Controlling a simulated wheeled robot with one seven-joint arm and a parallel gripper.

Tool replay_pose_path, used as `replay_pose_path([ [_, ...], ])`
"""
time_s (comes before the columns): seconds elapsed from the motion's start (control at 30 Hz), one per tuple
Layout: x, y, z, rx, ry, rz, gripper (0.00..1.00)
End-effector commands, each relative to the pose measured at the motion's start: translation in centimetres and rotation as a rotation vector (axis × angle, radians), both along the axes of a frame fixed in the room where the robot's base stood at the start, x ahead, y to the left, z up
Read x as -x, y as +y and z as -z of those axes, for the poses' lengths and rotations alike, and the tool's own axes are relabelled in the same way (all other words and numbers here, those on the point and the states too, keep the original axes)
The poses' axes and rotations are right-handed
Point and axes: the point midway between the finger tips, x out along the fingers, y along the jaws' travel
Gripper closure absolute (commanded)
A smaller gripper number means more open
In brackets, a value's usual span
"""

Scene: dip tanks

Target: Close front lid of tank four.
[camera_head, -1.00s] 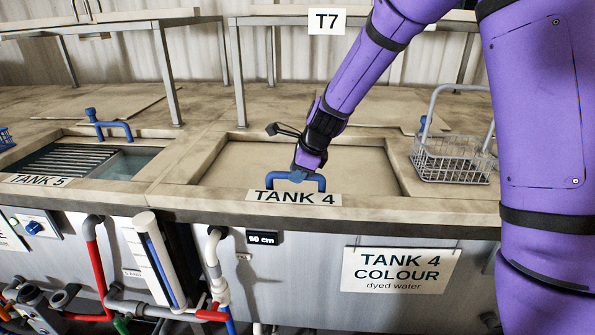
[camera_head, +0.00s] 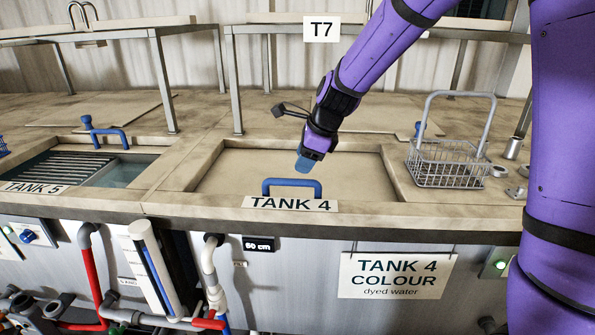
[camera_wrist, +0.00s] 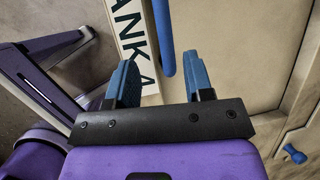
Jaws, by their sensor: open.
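The front lid of tank four (camera_head: 235,170) is a beige panel lying flat in its recess, covering the opening behind the TANK 4 label (camera_head: 290,204). Its blue bar handle (camera_head: 292,187) stands near the front edge, just behind the label. My gripper (camera_head: 303,164) is open and empty, above the lid, behind and slightly right of the handle. In the wrist view the two blue fingers of my gripper (camera_wrist: 160,82) are apart with nothing between them. The handle (camera_wrist: 164,38) shows there beyond the fingertips, beside the label (camera_wrist: 130,38).
A wire basket (camera_head: 448,165) stands on the counter right of the lid. Tank five (camera_head: 85,165), at the left, is partly open, showing water and a slatted rack. A shelf frame with a T7 sign (camera_head: 322,29) stands behind. Pipes (camera_head: 210,270) run below the front edge.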

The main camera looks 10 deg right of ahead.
Motion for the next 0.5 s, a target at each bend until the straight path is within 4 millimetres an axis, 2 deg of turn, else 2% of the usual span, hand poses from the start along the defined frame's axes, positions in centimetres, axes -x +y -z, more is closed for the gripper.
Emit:
replay_pose_path([
  [0.03, 0.2, -0.2, -0.8, 0.000, -0.004, -0.001, 0.53],
  [0.2, 0.8, -0.7, -2.3, 0.000, -0.002, -0.001, 0.53],
  [0.5, 0.9, -0.9, -2.8, 0.000, 0.001, -0.001, 0.53],
])
